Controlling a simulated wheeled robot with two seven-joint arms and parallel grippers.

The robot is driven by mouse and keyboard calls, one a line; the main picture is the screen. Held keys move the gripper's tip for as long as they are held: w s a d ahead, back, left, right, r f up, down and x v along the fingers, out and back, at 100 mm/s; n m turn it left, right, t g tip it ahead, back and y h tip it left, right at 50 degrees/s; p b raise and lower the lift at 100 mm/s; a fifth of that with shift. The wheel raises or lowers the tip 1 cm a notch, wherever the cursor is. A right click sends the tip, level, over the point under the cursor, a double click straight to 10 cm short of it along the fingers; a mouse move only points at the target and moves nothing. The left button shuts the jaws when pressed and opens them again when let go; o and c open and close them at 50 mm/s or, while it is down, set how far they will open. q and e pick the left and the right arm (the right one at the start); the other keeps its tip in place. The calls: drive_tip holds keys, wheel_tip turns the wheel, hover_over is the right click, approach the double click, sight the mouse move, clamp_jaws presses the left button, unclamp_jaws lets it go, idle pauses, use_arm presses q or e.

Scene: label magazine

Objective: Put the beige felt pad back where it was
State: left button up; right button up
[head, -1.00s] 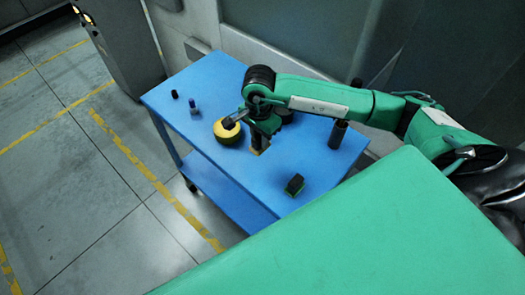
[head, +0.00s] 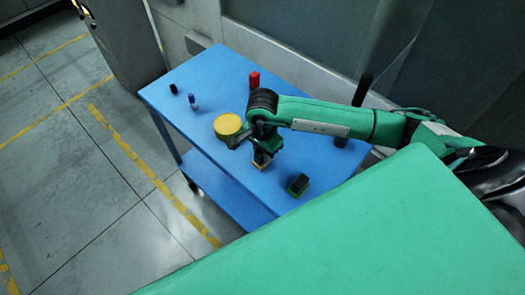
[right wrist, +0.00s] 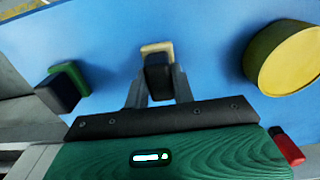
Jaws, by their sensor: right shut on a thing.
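The beige felt pad (right wrist: 157,47) has a dark block-shaped back, and its beige part shows past the far end of that back in the right wrist view. In the head view it (head: 259,166) is partly hidden under my right gripper (head: 263,156). My right gripper is shut on the pad's dark back, with one finger on each side in the right wrist view (right wrist: 158,88). The pad is over the blue table, right of the yellow round item; I cannot tell whether it touches the top. My left gripper is not in view.
A dark block with a green pad (head: 299,185) lies near the table's (head: 215,85) front edge. A yellow round item (head: 228,125) stands left of the gripper. A red item (head: 254,80) stands behind it. A blue-and-white item (head: 193,101) and a small black one (head: 174,89) stand at left.

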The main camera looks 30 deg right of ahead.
drive_tip(key=o, duration=1)
drive_tip(key=shift+w+f, duration=0.1)
drive_tip(key=shift+c, duration=0.2)
drive_tip(key=shift+r+p, duration=0.3)
drive_tip(key=shift+p, duration=0.1)
wheel_tip(320, 180, up, 12)
drive_tip(key=b, duration=0.4)
drive_tip(key=shift+f, duration=0.2)
